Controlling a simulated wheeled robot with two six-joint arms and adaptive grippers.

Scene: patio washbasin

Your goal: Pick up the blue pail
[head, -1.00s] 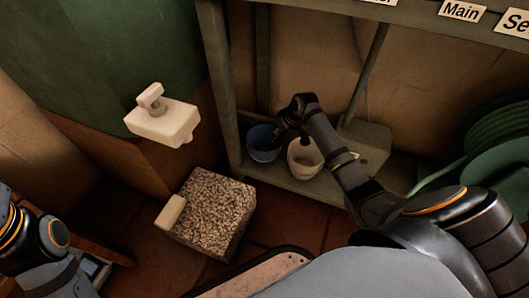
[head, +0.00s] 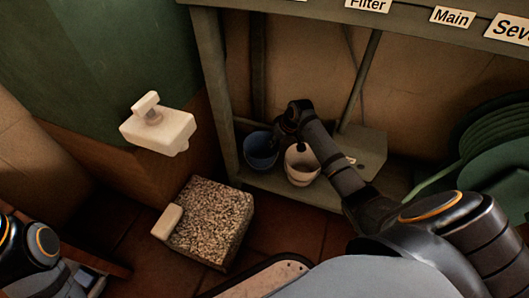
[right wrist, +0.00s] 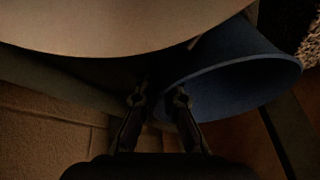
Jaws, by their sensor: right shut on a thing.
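The blue pail (head: 262,153) stands on the low shelf under the bench, left of a white pail (head: 301,170). In the right wrist view, the blue pail (right wrist: 240,75) shows at the right with its open mouth and rim. My right gripper (head: 288,138) reaches down between the two pails. In the right wrist view, my right gripper (right wrist: 158,98) has its fingertips at the near-left rim of the blue pail, shut on it. The exact contact is dark there. No lift off the shelf is visible. Of my left arm only a part shows at the left edge; its gripper is out of view.
The shelf (head: 270,186) has bench legs around it, and the labelled bench edge (head: 410,14) is above. A speckled block (head: 213,222) stands on the floor at the left, below a white fixture (head: 158,128). A green hose reel (head: 495,150) is at the right.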

